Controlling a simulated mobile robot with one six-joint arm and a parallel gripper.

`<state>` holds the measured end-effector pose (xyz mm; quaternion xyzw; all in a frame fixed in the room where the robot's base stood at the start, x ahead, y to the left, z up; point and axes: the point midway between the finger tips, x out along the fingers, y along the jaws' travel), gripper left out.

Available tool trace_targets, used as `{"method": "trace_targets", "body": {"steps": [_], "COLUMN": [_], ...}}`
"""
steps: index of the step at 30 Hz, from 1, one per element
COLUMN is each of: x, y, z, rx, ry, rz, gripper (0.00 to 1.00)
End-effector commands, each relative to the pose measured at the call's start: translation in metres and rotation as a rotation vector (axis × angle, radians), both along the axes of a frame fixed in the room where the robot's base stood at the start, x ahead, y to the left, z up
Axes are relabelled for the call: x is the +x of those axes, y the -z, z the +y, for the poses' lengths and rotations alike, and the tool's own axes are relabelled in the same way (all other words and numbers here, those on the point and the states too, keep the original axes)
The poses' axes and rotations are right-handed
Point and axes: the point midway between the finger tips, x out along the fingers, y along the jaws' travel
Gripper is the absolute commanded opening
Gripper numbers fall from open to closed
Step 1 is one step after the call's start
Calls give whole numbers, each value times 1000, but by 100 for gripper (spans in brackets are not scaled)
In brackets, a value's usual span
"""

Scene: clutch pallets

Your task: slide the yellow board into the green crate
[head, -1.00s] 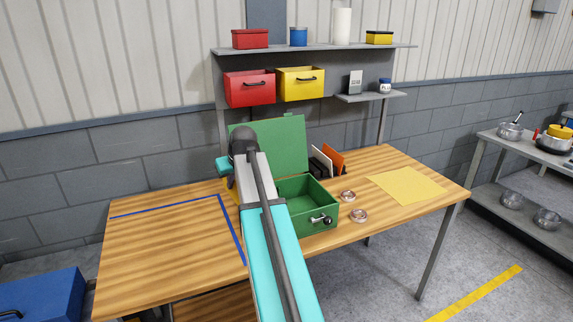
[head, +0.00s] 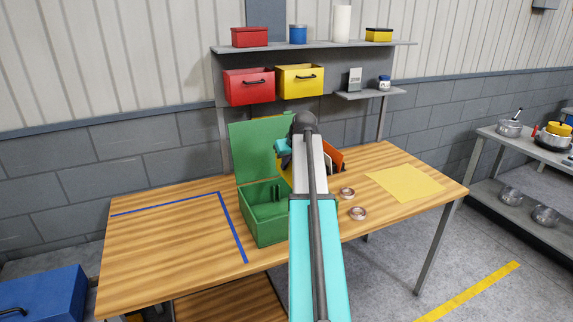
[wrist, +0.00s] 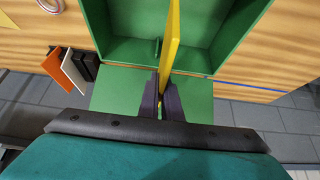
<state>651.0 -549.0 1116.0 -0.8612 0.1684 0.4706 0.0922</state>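The green crate (head: 265,228) stands on the wooden table with its lid (head: 258,150) raised at the back. My arm hides its right part. In the wrist view the crate (wrist: 115,50) lies open ahead of my gripper (wrist: 163,92), with a small upright green piece inside it. My gripper is shut on the yellow board (wrist: 174,35), which is seen nearly edge-on and appears over the crate's opening. I cannot tell how deep the board is. In the head view only a yellow sliver (head: 284,172) shows beside my arm, and the fingers are hidden.
Orange, white and dark boards (wrist: 62,70) stand in a rack beside the crate. Two small rings (head: 352,205) and a flat yellow square (head: 405,184) lie to the right. Blue tape (head: 232,228) marks a clear area left of the crate. A shelf (head: 310,47) is behind.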

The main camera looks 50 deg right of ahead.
Motion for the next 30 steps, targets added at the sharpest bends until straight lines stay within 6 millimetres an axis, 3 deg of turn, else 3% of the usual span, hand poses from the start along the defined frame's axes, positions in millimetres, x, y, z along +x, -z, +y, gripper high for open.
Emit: {"method": "trace_targets", "body": {"steps": [11,30], "x": [1,1], "y": [4,28], "z": [1,1], "rx": [0,-1], "ry": [0,-1], "rz": [0,-1], "gripper": [0,0]}}
